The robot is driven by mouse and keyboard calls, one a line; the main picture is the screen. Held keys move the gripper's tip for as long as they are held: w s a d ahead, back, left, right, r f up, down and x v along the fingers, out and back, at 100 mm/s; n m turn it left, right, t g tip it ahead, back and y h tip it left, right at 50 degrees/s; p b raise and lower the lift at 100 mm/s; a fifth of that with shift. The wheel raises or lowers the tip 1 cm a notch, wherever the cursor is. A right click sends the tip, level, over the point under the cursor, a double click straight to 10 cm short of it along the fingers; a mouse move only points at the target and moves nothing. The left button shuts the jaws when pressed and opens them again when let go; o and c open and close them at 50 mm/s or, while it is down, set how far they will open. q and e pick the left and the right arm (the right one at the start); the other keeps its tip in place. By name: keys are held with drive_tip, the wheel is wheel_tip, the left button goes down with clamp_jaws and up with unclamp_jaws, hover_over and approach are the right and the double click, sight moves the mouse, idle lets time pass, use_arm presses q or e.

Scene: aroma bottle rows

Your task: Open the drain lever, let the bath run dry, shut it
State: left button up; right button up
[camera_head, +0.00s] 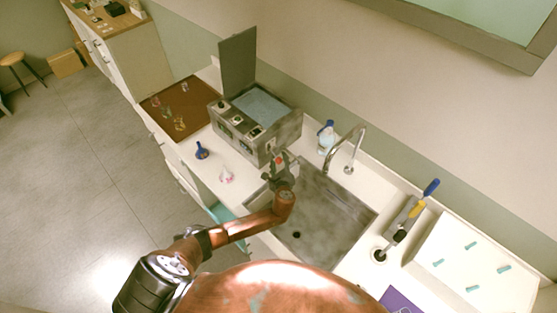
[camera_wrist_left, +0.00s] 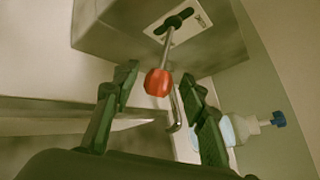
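The bath (camera_head: 262,106) is a grey metal box with its lid (camera_head: 238,60) raised and bluish water inside. Its drain lever is a metal rod on the side wall, with a red knob (camera_wrist_left: 158,83) at its end; the knob also shows in the head view (camera_head: 279,159). My left gripper (camera_wrist_left: 160,90) is open, its dark fingers on either side of the knob with gaps visible. In the head view my left gripper (camera_head: 281,168) is at the bath's sink-side wall. A label (camera_wrist_left: 178,27) sits behind the lever's pivot. My right gripper is not in view.
The sink (camera_head: 335,207) with its faucet (camera_head: 357,140) lies right of the bath. A blue-topped bottle (camera_head: 326,137) stands behind; it also shows in the wrist view (camera_wrist_left: 250,126). A brown tray (camera_head: 160,103) with small bottles and a blue-topped item (camera_head: 202,151) stand left.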

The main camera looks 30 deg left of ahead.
use_arm(q)
drive_tip(key=shift+w+a+f, duration=0.1)
drive_tip(key=shift+w+a, duration=0.15)
drive_tip(key=shift+a, duration=0.05)
clamp_jaws()
idle(0.4)
